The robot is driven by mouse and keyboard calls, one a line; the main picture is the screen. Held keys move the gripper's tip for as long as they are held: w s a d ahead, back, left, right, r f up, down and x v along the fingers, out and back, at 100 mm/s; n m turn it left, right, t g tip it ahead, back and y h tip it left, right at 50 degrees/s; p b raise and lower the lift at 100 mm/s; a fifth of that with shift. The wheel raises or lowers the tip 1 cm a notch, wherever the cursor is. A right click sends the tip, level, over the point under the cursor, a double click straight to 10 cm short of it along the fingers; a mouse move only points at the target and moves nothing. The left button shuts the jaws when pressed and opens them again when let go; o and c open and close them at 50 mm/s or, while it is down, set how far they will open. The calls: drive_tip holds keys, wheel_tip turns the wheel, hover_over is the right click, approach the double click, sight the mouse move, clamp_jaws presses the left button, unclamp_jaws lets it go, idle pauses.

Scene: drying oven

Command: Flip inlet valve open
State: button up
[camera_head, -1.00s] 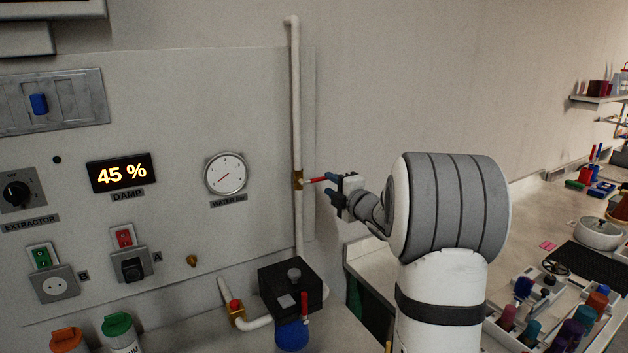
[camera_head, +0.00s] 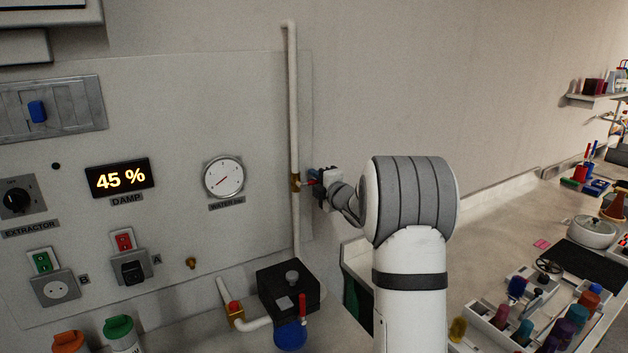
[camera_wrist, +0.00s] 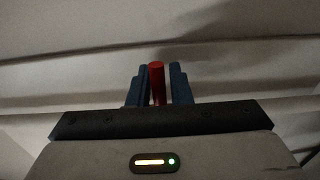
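The inlet valve is a brass body (camera_head: 295,182) on the vertical white pipe (camera_head: 293,100), with a red lever sticking out sideways to the right. My gripper (camera_head: 311,178) is at the lever, coming from the right. In the wrist view the red lever (camera_wrist: 157,82) stands between the two blue fingers of my gripper (camera_wrist: 158,86). A gap shows between the lever and the right finger, and the left finger is close to it. The fingers look open around the lever. In the head view my gripper hides most of the lever.
A water gauge (camera_head: 223,177) and a 45 % damp display (camera_head: 119,177) are on the wall panel to the left. A black box with a blue part (camera_head: 289,287) stands below the valve.

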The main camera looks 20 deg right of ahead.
clamp_jaws()
drive_tip(key=shift+n+b, duration=0.3)
drive_tip(key=shift+b, duration=0.55)
drive_tip(key=n+b, duration=0.1)
drive_tip(key=b, duration=0.1)
drive_tip(key=n+b, duration=0.1)
drive_tip(key=b, duration=0.2)
drive_tip(key=shift+a+r+n+b, duration=0.15)
drive_tip(key=shift+r+n+b, duration=0.2)
drive_tip(key=shift+n, duration=0.05)
drive_tip(key=r+n+b, duration=0.1)
drive_tip(key=b, duration=0.1)
drive_tip(key=n+b, duration=0.2)
drive_tip(key=shift+s+a+r, duration=0.1)
drive_tip(key=shift+a+r, duration=0.25)
drive_tip(key=shift+r, duration=0.05)
drive_tip(key=shift+s+a+r+n+b, duration=0.1)
drive_tip(key=shift+a+r+n+b, duration=0.15)
drive_tip(key=shift+n+b, duration=0.4)
drive_tip(key=shift+w+a+r+n+b, duration=0.1)
drive_tip(key=shift+r+n+b, duration=0.2)
drive_tip(key=shift+n+b, duration=0.35)
drive_tip(key=shift+s+a+r+n+b, duration=0.1)
drive_tip(key=shift+a+r+n+b, duration=0.15)
drive_tip(key=shift+n+b, duration=0.35)
drive_tip(key=shift+r, duration=0.1)
